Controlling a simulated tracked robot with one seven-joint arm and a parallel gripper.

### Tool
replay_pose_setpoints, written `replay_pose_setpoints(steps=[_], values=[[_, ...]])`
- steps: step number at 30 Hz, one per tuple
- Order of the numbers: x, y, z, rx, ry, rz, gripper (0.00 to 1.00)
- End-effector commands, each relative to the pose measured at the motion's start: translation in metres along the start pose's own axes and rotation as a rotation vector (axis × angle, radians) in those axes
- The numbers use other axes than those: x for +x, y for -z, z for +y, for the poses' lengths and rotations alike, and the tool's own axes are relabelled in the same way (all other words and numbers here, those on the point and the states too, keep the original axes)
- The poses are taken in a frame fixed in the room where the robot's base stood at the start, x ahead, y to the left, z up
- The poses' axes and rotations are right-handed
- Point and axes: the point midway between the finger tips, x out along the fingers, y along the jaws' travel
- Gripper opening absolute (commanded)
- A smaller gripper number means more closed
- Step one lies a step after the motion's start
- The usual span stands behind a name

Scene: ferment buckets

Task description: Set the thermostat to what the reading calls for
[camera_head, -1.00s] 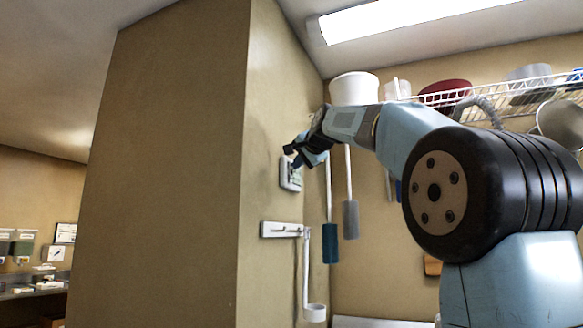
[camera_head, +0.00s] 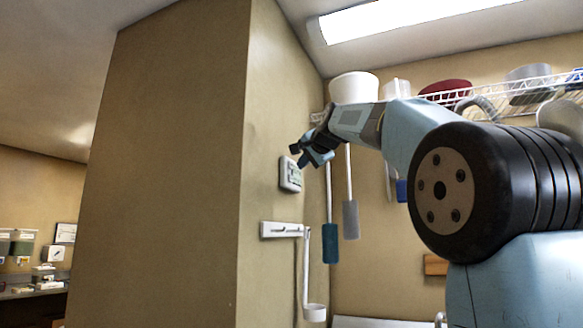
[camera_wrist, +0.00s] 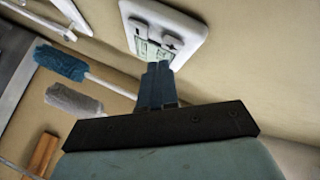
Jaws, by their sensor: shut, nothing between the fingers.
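The thermostat (camera_head: 290,174) is a white wall unit on the side face of the tan wall. In the wrist view the thermostat (camera_wrist: 187,20) shows a greenish display and light grey buttons; the display's text is too small to read. My gripper (camera_head: 303,157) is at the thermostat's upper right in the head view, a little off the wall. In the wrist view my gripper (camera_wrist: 158,72) is shut and empty, its fingertips pointing at the lower part of the unit and hiding some of it. A gap appears between the fingertips and the unit.
Blue (camera_head: 330,243) and grey (camera_head: 350,220) brushes hang to the right. A wire shelf (camera_head: 500,90) holds several tubs, including a white bucket (camera_head: 354,88). The wall left of the thermostat is bare.

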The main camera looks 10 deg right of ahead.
Motion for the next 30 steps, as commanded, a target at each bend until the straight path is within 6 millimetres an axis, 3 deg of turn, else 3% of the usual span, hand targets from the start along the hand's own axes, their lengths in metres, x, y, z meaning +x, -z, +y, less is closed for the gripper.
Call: replay_pose_setpoints(steps=[18, 30], values=[[-0.031, 0.023, 0.023, 0.000, -0.001, 0.001, 0.00], [-0.035, 0.025, 0.025, 0.001, 0.000, 0.001, 0.00]])
